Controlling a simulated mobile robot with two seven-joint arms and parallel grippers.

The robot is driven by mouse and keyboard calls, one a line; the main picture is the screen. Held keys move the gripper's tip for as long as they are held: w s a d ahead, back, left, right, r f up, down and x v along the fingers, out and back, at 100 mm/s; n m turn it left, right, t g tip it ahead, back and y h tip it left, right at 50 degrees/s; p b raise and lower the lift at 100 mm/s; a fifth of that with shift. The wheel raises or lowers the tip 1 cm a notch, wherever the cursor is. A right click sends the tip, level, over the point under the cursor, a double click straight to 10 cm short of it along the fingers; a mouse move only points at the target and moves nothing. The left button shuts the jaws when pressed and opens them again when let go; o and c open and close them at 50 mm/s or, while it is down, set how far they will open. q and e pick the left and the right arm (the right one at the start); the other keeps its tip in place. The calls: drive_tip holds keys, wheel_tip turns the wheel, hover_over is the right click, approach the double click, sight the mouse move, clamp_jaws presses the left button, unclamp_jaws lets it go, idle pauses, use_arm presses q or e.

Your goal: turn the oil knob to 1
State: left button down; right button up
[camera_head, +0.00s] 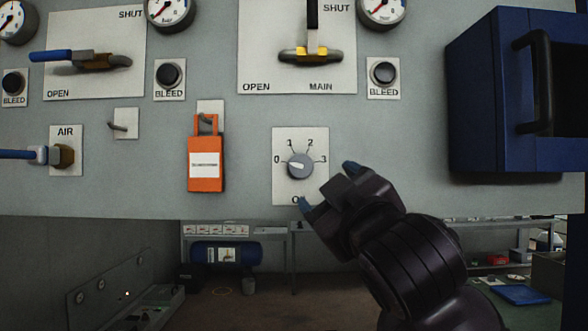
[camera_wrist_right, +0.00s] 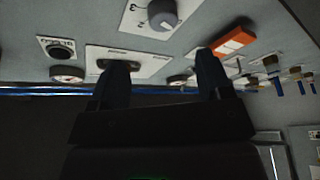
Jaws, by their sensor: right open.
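The oil knob (camera_head: 299,166) is a round grey knob on a light plate marked 0, 1, 2 and 3, fixed on the grey panel. Its pointer mark looks turned left, near 0. The lower plate label is partly hidden by my right gripper (camera_head: 326,184), which is open just right of and below the knob, apart from it. In the right wrist view the knob (camera_wrist_right: 163,16) is at the top centre, beyond the open, empty fingers of my right gripper (camera_wrist_right: 163,82). My left gripper is not in view.
An orange tag (camera_head: 206,163) hangs left of the knob plate. A blue box with a black handle (camera_head: 537,82) juts out at the right. Valve levers (camera_head: 310,54), black bleed buttons (camera_head: 384,73) and gauges are above. The panel's lower edge is below the knob.

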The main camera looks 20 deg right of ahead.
sight(303, 168)
drive_tip(key=x, duration=0.3)
drive_tip(key=p+x, duration=0.1)
drive_tip(key=x, duration=0.3)
drive_tip(key=p+x, duration=0.1)
drive_tip(key=x, duration=0.2)
drive_tip(key=shift+w+a+r, duration=0.1)
drive_tip(key=shift+w+a, duration=0.15)
drive_tip(key=shift+w, duration=0.05)
drive_tip(key=c, duration=0.9)
